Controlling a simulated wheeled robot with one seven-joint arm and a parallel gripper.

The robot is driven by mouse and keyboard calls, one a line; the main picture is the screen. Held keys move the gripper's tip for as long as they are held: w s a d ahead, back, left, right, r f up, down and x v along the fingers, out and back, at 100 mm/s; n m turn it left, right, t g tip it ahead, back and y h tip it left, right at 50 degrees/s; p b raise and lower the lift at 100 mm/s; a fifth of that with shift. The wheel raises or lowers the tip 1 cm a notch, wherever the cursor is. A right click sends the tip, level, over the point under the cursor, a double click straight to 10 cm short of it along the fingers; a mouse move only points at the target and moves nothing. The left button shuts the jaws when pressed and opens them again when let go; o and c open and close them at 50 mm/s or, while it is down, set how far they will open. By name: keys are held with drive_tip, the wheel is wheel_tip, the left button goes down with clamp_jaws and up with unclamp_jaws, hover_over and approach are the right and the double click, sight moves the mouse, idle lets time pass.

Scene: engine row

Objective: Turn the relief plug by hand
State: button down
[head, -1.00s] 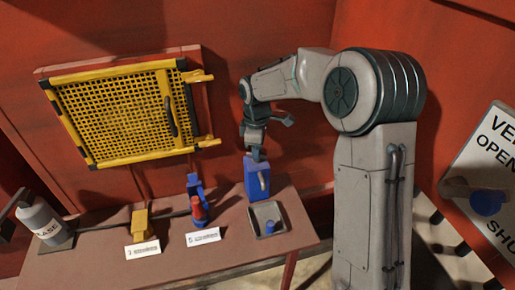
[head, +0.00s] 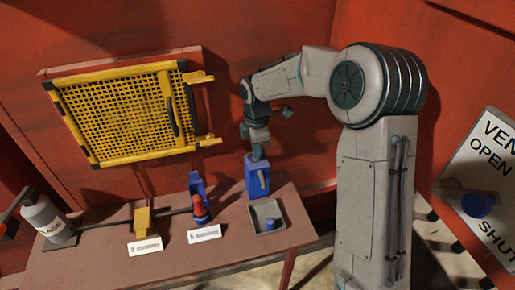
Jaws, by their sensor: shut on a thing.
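My gripper (head: 258,156) points down onto the top of a blue block (head: 252,187) on the bench. The block has a grey lever or pipe on its front face. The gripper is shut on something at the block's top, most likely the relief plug. That part is hidden by the fingers and too small to make out.
A red and blue fitting (head: 200,210) and a yellow fitting (head: 142,220) stand left on the bench (head: 100,262), with white labels. A grey canister (head: 47,220) stands far left. A yellow mesh guard (head: 125,115) hangs on the red wall. A vent sign (head: 490,165) is right.

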drive_tip(key=shift+s+d+f, duration=0.15)
drive_tip(key=shift+s+f, duration=0.1)
drive_tip(key=shift+f, duration=0.3)
drive_tip(key=c, duration=1.6)
unclamp_jaws()
drive_tip(key=shift+w, duration=0.15)
drive_tip(key=r, duration=0.7)
drive_tip(key=r+b, duration=0.1)
drive_tip(key=r, duration=0.7)
drive_tip(key=shift+w, duration=0.2)
